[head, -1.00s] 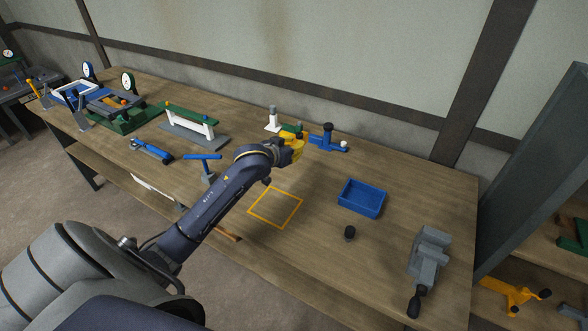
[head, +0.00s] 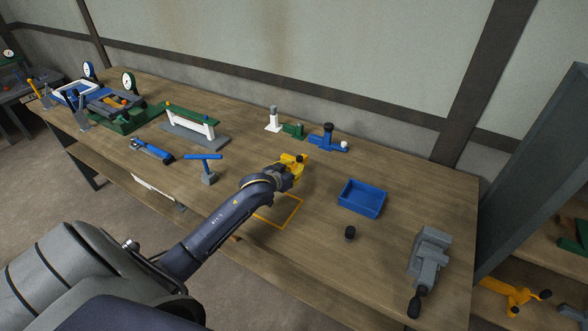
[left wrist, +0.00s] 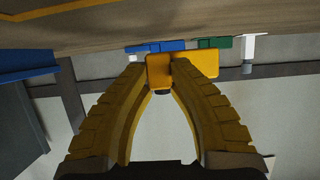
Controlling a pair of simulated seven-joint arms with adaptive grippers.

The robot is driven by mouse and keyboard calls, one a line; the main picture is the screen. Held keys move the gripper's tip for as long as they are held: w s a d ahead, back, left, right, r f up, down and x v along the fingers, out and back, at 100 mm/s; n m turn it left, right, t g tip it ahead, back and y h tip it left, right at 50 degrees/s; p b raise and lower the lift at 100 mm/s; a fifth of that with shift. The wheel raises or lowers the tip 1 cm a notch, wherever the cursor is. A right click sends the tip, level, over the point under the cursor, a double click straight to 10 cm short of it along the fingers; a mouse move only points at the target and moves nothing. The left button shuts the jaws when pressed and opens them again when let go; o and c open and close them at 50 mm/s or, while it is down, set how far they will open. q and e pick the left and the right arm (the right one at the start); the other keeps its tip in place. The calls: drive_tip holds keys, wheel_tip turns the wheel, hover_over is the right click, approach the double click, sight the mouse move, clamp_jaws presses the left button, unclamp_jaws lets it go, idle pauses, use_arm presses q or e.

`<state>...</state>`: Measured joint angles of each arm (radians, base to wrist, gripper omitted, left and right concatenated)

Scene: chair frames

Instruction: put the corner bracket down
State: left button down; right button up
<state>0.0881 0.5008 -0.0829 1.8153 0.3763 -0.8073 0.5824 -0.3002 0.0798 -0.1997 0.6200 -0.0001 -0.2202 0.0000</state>
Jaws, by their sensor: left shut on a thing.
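My left gripper (head: 291,172) is shut on the yellow corner bracket (head: 293,160). In the left wrist view, the two yellow fingers (left wrist: 165,88) close on the orange-yellow bracket (left wrist: 187,68), which sticks out past the fingertips. The gripper hides part of the bracket in the head view. It is near the far side of a yellow square outline (head: 293,214) on the table, and my arm covers part of that outline. I cannot tell the exact height of the bracket above the table. My right gripper is in neither view.
A blue tray (head: 361,198) stands to the right, with a small black knob (head: 350,233) in front and a grey vise (head: 428,258) further right. A blue part (head: 327,138), green block (head: 293,130) and white post (head: 273,120) stand behind.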

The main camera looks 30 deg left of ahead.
use_arm(q)
drive_tip(key=shift+s+f, duration=0.1)
drive_tip(key=shift+f, duration=0.45)
drive_tip(key=c, duration=1.3)
unclamp_jaws()
drive_tip(key=shift+f, duration=0.25)
drive_tip(key=shift+d, duration=0.1)
drive_tip(key=shift+r, duration=0.2)
drive_tip(key=v, duration=0.6)
drive_tip(key=r+v, duration=0.1)
drive_tip(key=v, duration=0.5)
drive_tip(key=shift+r, duration=0.15)
